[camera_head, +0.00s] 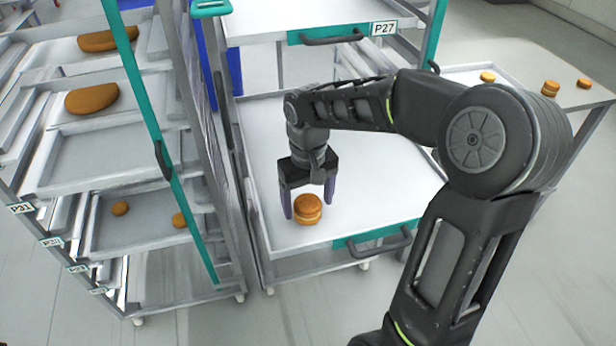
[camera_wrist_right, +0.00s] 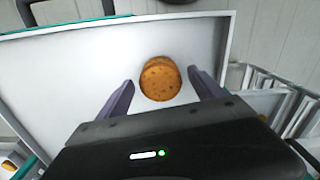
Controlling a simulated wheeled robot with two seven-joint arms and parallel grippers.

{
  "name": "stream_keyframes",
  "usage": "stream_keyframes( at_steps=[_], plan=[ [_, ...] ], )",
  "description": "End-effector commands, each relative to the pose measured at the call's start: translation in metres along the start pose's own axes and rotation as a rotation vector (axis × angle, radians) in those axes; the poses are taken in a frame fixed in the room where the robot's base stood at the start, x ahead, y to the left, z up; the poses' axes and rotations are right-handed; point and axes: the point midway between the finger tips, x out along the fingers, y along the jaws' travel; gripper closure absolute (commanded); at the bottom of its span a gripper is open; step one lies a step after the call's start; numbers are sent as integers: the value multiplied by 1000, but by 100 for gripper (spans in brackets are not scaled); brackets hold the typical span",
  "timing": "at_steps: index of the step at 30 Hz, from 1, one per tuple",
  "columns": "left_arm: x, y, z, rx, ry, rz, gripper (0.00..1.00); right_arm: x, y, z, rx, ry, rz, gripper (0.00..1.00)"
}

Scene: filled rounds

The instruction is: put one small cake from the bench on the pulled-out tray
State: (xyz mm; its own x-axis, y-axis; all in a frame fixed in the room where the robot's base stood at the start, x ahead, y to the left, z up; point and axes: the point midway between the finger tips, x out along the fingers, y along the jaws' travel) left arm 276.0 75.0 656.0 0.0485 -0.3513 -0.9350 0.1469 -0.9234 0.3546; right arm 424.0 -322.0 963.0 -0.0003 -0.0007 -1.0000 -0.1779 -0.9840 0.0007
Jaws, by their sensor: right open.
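A small round cake (camera_head: 308,209), layered and golden brown, sits on the white pulled-out tray (camera_head: 385,200), near its front left part. My right gripper (camera_head: 308,200) is open just above and behind the cake, with its fingers to either side. In the right wrist view the cake (camera_wrist_right: 160,79) lies between the two spread fingertips (camera_wrist_right: 160,88), with a gap on each side. More small cakes (camera_head: 550,87) stand on the bench (camera_head: 530,77) at the right. My left gripper is not in view.
A rack at the left holds trays with larger loaves (camera_head: 92,98) and small round buns (camera_head: 120,208). Its teal-edged upright stands close to the pulled-out tray's left side. Another tray labelled P27 (camera_head: 340,33) is above and behind. The tray around the cake is bare.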

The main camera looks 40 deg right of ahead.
Motion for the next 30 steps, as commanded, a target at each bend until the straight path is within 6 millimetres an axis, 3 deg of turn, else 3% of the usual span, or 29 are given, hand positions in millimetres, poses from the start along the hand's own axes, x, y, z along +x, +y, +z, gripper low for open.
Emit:
stream_keyframes(
  at_steps=[15,21,30],
  plan=[
    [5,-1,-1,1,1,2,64,-97,0,0,-1,3,-1,23],
    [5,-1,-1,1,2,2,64,-109,0,0,-1,1,-1,23],
    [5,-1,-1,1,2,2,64,-109,0,0,-1,0,-1,23]
  ],
)
